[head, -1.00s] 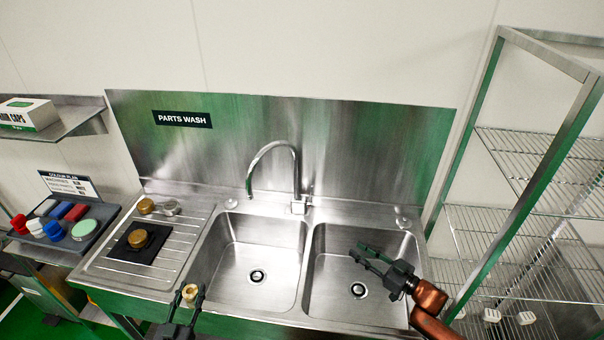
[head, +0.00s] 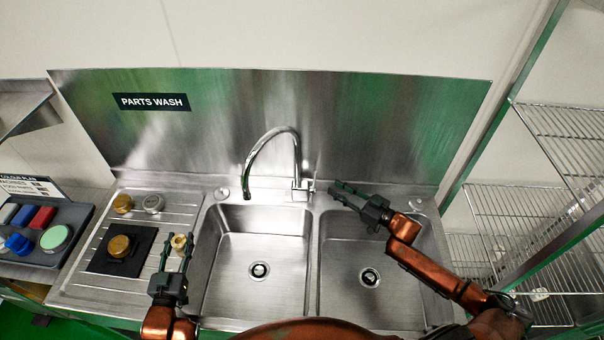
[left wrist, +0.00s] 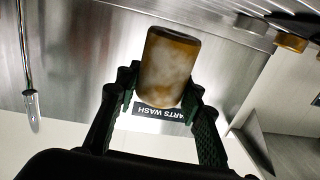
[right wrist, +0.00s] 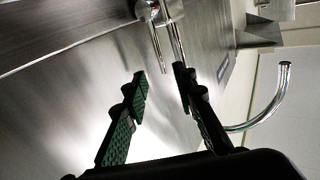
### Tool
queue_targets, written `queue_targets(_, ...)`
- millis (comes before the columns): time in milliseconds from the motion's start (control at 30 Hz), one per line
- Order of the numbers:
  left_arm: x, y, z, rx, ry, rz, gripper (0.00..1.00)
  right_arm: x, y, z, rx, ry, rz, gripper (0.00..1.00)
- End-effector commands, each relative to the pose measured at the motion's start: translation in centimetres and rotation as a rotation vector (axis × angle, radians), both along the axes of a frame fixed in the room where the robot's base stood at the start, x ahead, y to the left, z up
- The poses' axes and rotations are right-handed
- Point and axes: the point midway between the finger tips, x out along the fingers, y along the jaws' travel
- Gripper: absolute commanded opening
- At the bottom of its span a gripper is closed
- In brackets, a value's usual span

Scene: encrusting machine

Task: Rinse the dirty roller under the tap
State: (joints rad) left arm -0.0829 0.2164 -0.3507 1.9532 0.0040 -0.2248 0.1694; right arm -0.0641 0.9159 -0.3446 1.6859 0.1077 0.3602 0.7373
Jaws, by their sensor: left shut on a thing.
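My left gripper (head: 177,248) is shut on the dirty roller (head: 180,241), over the right edge of the drainboard, left of the left basin. In the left wrist view the roller (left wrist: 168,67) is brassy with pale, cloudy smears, gripped between both fingers. The curved chrome tap (head: 272,135) stands behind the basins, its spout over the left basin; no water shows. My right gripper (head: 345,194) is open and empty, just right of the tap's base and lever (head: 301,190). In the right wrist view the lever (right wrist: 160,14) lies beyond the open fingers, apart from them.
The left basin (head: 240,275) and right basin (head: 350,290) are empty. The drainboard (head: 90,285) holds a brass part (head: 119,246) on a black mat and two small parts behind it. A wire rack (head: 570,140) stands at right; a tray of coloured items (head: 40,250) is at left.

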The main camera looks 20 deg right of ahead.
Motion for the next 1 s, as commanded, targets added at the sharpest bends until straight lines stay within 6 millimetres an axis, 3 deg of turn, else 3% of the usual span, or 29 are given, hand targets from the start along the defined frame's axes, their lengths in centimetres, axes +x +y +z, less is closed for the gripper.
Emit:
queue_targets(300, 0.0, 0.0, 0.5, -0.001, -0.002, 0.001, 0.07, 5.5, 3.3, 0.2, 0.001, -0.003, 0.001, 0.25)
queue_targets(500, 0.0, 0.1, 0.6, -0.001, -0.003, 0.002, 0.07, 8.0, 4.7, 0.1, 0.000, -0.001, 0.002, 0.25)
queue_targets(1000, 0.0, 0.1, 0.6, -0.001, -0.003, 0.002, 0.07, 8.9, 5.3, 0.0, -0.001, -0.001, 0.002, 0.23)
